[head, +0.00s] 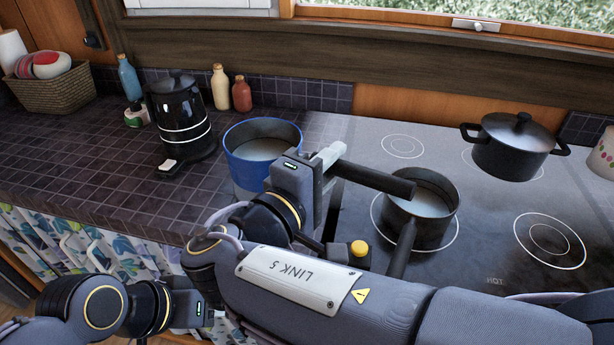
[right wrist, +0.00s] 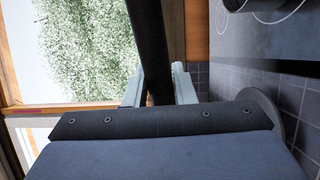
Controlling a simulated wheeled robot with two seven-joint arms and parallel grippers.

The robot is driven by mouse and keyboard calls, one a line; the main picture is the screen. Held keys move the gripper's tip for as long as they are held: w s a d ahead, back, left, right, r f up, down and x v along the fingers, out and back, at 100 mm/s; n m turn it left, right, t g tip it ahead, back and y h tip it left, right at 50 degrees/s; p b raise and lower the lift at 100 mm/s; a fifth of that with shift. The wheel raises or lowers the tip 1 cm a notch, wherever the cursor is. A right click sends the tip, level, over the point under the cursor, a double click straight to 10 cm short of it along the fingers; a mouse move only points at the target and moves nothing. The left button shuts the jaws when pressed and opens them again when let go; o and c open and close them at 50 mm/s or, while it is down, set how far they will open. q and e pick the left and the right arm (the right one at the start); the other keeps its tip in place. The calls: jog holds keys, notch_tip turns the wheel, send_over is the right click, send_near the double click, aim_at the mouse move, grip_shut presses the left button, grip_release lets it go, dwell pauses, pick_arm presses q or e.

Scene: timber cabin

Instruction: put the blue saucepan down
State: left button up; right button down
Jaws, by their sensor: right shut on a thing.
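The blue saucepan (head: 250,170) is upright at the left edge of the hob, over the tiled worktop. Its base is partly hidden by my arm, and I cannot tell whether it touches the surface. My right gripper (head: 328,160) is shut on its black handle, which sticks out to the right over the hob. In the right wrist view the handle (right wrist: 150,45) runs between the finger pads (right wrist: 158,88). My left gripper (head: 205,312) is low at the left, in front of the worktop; its fingers are not clear.
A black saucepan (head: 432,230) stands on the hob (head: 480,250) just right of my gripper. A lidded black pot (head: 510,150) stands farther right. A black kettle (head: 180,120) and bottles (head: 241,95) stand left and behind. The tiled worktop (head: 80,150) has free room at the left.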

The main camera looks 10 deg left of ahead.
jog(key=w+a+f, duration=0.2)
jog(key=w+f, duration=0.8)
jog(key=f, duration=0.1)
jog(key=shift+f+p, duration=0.15)
jog(key=shift+p, duration=0.2)
jog(key=shift+w, duration=0.15)
jog(key=shift+f, duration=0.25)
jog(key=c, duration=1.7)
grip_release()
jog(key=shift+f+b, duration=0.1)
jog(key=shift+b, duration=0.25)
jog(key=o, duration=0.5)
